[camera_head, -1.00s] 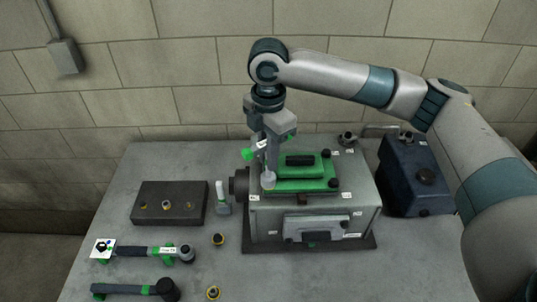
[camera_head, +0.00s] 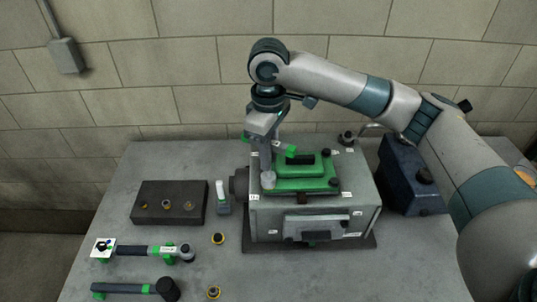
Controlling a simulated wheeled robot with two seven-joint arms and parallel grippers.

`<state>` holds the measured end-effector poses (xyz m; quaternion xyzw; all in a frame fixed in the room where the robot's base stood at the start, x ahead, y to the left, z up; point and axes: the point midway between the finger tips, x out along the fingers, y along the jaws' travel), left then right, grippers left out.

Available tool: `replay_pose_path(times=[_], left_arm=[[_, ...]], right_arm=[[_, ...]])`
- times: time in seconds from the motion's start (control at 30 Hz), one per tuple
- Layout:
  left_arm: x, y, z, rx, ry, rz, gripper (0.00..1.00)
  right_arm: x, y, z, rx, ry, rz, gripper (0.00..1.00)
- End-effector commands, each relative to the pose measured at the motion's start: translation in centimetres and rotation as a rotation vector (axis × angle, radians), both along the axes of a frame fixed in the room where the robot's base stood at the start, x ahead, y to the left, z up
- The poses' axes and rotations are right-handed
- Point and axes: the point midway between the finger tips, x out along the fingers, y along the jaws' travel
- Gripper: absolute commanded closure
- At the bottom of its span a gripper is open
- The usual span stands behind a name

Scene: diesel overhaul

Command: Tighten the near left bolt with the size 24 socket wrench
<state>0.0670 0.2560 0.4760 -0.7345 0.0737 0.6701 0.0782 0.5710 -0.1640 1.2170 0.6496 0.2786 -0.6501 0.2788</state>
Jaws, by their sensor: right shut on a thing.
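My right gripper (camera_head: 263,130) hangs above the engine block, shut on a socket wrench (camera_head: 266,160). The wrench shows a grey shaft, green parts and a pale round end low down. That end sits over the near left corner of the green cover (camera_head: 305,184) on the engine block (camera_head: 268,222). The near left bolt is hidden beneath it, so I cannot tell whether the socket is seated. Dark bolts show at the near right corner (camera_head: 333,182) and far right corner (camera_head: 326,153). The size marking on the held wrench is unreadable. My left gripper is out of view.
Two tools with green parts (camera_head: 137,250) (camera_head: 130,289) lie at front left. A dark block (camera_head: 153,207) holds small round parts; a small bottle (camera_head: 222,198) stands beside it. Two rings (camera_head: 218,238) (camera_head: 213,292) lie loose. A dark blue canister (camera_head: 400,185) stands at right.

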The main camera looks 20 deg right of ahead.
Motion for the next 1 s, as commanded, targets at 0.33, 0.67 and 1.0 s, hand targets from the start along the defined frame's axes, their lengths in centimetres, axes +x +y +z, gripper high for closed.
replay_pose_path(times=[0.33,0.67,1.0], left_arm=[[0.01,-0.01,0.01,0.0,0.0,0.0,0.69],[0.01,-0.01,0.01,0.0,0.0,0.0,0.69],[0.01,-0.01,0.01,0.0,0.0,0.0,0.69]], right_arm=[[-0.02,0.08,0.01,0.001,0.0,-0.377,1.0],[-0.03,0.06,-0.05,0.001,0.0,-0.739,1.0],[-0.06,0.08,-0.07,0.001,-0.001,-1.111,1.0]])
